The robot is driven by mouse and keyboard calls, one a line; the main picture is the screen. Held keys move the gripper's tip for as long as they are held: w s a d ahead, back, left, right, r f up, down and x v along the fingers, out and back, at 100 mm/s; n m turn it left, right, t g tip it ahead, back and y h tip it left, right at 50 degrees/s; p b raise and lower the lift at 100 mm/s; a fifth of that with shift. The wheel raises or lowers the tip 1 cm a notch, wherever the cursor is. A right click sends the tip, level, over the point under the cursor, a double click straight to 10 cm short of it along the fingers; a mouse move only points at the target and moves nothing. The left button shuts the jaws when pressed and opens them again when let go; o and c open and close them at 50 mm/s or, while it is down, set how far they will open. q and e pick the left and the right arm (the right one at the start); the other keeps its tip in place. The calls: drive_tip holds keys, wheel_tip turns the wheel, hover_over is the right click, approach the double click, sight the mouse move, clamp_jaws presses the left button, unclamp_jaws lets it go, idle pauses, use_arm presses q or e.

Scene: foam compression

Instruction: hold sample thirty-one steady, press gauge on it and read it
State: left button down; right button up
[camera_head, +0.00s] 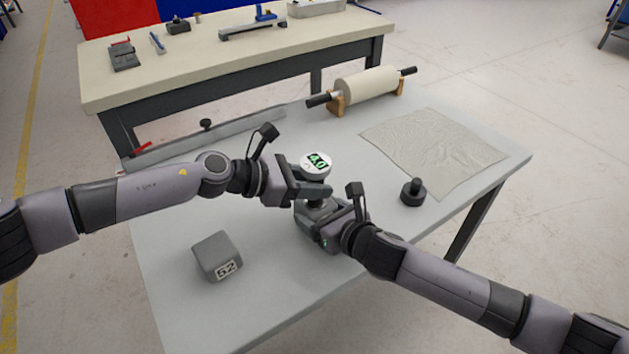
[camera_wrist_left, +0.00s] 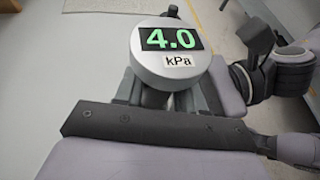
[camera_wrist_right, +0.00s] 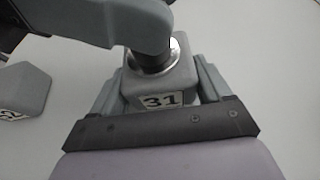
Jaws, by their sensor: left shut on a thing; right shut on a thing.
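The round gauge (camera_head: 316,165) is upright in my left gripper (camera_head: 309,191), which is shut on it. Its green display reads 4.0 kPa in the left wrist view (camera_wrist_left: 172,48). Sample thirty-one (camera_wrist_right: 160,85) is a grey foam block with a "31" label, between the fingers of my right gripper (camera_wrist_right: 158,92), which is shut on it. The gauge's round metal foot (camera_wrist_right: 150,60) rests on the top of the block. In the head view the sample (camera_head: 308,214) sits on the table, partly hidden by my right gripper (camera_head: 322,217).
A grey block labelled 52 (camera_head: 217,257) stands at the front left of the table (camera_head: 180,310). A black knobbed weight (camera_head: 413,192) stands at the right, near a clear sheet (camera_head: 435,150). A roll on a wooden stand (camera_head: 367,86) and a long metal bar (camera_head: 225,128) lie at the back.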

sight(301, 166)
use_arm(q)
drive_tip(key=shift+w+r, duration=0.1)
drive_tip(key=shift+r, duration=1.7)
drive_tip(key=shift+d, duration=0.1)
use_arm(e)
drive_tip(key=o, duration=0.9)
drive_tip(key=shift+o, duration=0.2)
